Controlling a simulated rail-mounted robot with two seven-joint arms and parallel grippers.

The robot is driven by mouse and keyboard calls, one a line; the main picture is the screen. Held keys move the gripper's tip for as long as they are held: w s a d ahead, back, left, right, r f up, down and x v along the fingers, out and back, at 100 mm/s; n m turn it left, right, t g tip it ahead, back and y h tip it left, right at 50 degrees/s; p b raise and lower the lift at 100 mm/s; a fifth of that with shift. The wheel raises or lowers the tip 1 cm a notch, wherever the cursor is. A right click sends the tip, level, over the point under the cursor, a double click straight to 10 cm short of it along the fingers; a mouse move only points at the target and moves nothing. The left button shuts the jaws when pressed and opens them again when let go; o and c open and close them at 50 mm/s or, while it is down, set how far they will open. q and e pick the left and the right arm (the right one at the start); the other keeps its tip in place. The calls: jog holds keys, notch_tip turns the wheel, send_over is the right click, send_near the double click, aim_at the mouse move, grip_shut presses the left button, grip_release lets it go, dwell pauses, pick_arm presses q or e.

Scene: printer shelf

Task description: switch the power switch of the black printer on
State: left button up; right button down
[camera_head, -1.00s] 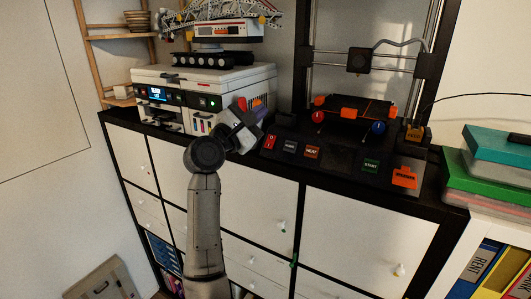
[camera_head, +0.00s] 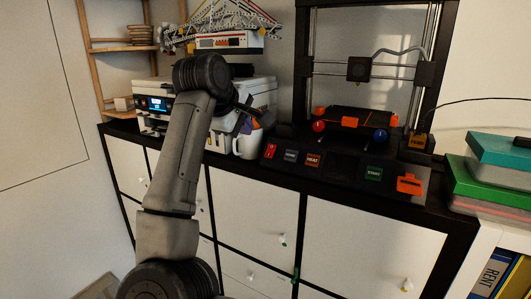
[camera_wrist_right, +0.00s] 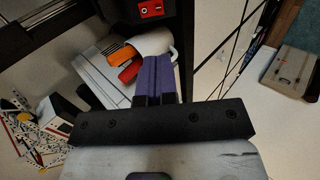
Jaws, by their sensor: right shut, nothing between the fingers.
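The black printer (camera_head: 398,100) is the open-framed machine at the right of the cabinet top. Its red power switch (camera_head: 270,151) sits at the left end of its front panel. The switch also shows at the top of the right wrist view (camera_wrist_right: 150,8), with light marks; I cannot tell which side is pressed. My right gripper (camera_head: 248,113) is shut and empty, above a white mug left of the switch and apart from the switch. My left gripper is not in view.
A white printer (camera_head: 262,92) is behind my right arm, partly hidden. Other panel buttons (camera_head: 312,160) lie right of the switch. Stacked boxes (camera_head: 495,180) are at the far right.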

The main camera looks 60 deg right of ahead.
aim_at(269, 155)
jog(key=p+x, duration=0.4)
jog(key=x, duration=1)
jog(key=shift+s, duration=0.1)
